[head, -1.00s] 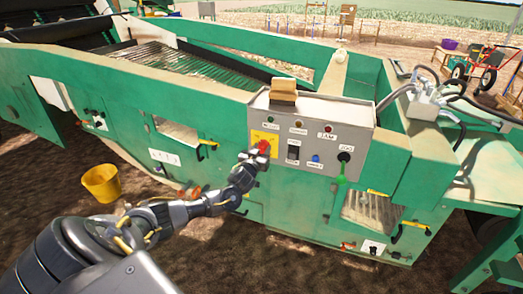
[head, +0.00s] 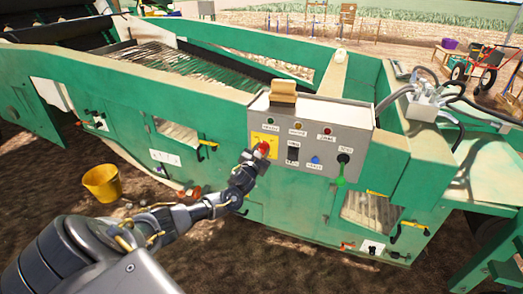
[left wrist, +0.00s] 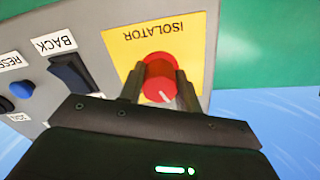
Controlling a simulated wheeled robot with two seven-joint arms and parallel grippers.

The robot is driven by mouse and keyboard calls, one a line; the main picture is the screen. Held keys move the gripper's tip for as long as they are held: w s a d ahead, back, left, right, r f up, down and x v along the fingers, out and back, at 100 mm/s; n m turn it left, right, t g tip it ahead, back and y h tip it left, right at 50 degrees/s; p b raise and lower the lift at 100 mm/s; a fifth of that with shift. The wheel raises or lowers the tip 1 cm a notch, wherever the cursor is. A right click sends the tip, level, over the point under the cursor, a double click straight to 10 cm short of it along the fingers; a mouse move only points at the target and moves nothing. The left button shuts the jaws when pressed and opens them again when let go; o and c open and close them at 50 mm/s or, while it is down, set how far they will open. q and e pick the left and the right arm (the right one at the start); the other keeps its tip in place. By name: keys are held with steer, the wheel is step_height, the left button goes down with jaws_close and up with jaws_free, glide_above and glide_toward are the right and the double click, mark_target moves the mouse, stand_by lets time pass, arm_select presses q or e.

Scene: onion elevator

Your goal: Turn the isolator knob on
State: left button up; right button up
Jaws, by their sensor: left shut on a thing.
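The red isolator knob (head: 263,147) sits on a yellow plate (head: 257,137) at the left of the grey control box (head: 318,142). In the left wrist view the knob (left wrist: 160,78) shows a white pointer line towards its lower right, and the plate (left wrist: 196,30) reads ISOLATOR, upside down. My left gripper (head: 259,154) is shut on the knob, with a finger on either side of it (left wrist: 159,88). The fingers hide part of the knob's sides. My right gripper is in neither view.
A black rocker switch (head: 293,154), a blue button (head: 316,160) and a black knob with a green tag (head: 343,157) are on the same box. Indicator lamps line its top. A yellow bucket (head: 102,183) stands on the soil at left.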

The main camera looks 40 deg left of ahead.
arm_select(q)
steer(key=m+p, duration=0.1)
steer(key=m, duration=0.2)
steer(key=shift+r+m, duration=0.1)
steer(key=shift+m, duration=0.2)
steer(key=m+p, duration=0.1)
steer(key=m, duration=0.2)
steer(key=shift+m, duration=0.3)
steer(key=m+p, duration=0.1)
steer(key=m, duration=0.3)
steer(key=shift+m, duration=1.2)
steer(key=o, duration=1)
steer(key=shift+c, duration=0.2)
